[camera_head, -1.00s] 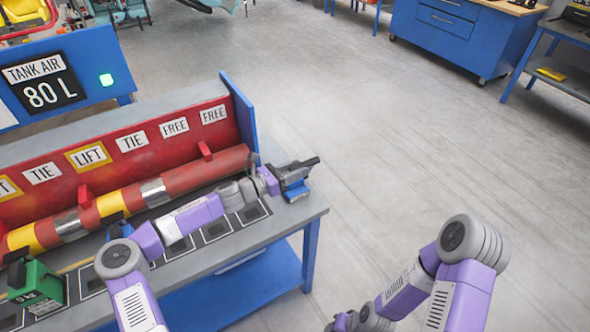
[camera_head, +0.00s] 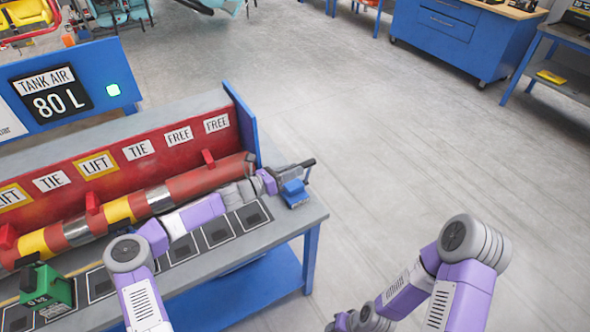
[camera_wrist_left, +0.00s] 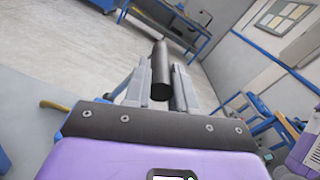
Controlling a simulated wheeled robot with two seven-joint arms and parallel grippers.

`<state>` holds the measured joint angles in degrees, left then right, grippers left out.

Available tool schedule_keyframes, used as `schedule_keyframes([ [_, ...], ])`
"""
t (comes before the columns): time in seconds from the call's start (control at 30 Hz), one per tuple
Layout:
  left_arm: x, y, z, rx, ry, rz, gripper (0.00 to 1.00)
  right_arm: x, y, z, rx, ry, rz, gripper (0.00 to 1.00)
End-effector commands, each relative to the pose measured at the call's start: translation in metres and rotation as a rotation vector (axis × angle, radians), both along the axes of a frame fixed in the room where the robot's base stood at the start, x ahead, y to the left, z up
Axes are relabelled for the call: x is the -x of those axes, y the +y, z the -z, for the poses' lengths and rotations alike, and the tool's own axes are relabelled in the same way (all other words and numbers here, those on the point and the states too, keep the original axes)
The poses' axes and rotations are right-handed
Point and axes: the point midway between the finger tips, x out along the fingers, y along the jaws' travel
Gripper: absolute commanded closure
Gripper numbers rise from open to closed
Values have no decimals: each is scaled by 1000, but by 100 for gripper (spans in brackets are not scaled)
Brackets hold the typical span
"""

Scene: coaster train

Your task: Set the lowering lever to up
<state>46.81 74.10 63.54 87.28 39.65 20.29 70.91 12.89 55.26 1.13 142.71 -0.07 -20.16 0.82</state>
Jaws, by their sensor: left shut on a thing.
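The lowering lever is a black handle (camera_head: 306,163) on a small blue base (camera_head: 294,193) at the right end of the grey bench. The handle slopes up to the right in the head view. My left gripper (camera_head: 284,172) is at the handle, above the blue base. In the left wrist view the black round bar (camera_wrist_left: 160,78) lies between the two grey fingers of my left gripper (camera_wrist_left: 161,85), which are shut on it. The lever's pivot is largely hidden by the gripper. My right arm shows at the lower right, but its gripper is not in view.
A red and yellow banded pipe (camera_head: 117,210) lies along the bench before a red panel (camera_head: 60,205) with LIFT, TIE and FREE labels. A green box (camera_head: 52,287) stands at the bench's left. A TANK AIR display (camera_head: 48,95) reads 80 L. Open floor lies right of the bench.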

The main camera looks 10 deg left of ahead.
Motion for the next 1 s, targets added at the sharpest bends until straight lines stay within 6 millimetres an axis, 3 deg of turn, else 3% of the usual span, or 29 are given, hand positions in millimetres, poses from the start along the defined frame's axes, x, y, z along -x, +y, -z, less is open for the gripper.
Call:
schedule_keyframes([
  [0.03, -6, 4, -8, 18, 30, -3, 100, 0, 0, -14, 0, 0, 0, 57],
  [0.1, -11, 8, -9, 49, 73, -4, 100, 0, 0, -23, 0, 0, 0, 57],
  [0.3, -28, 20, -9, 135, 189, -4, 100, 0, 0, -38, 0, 0, 0, 57],
  [0.63, -45, 33, -5, 232, 318, -4, 100, 0, 0, -43, 0, 0, 0, 57],
  [1.0, -49, 36, -4, 259, 352, -2, 100, 0, 0, -44, 0, 0, 0, 57],
])
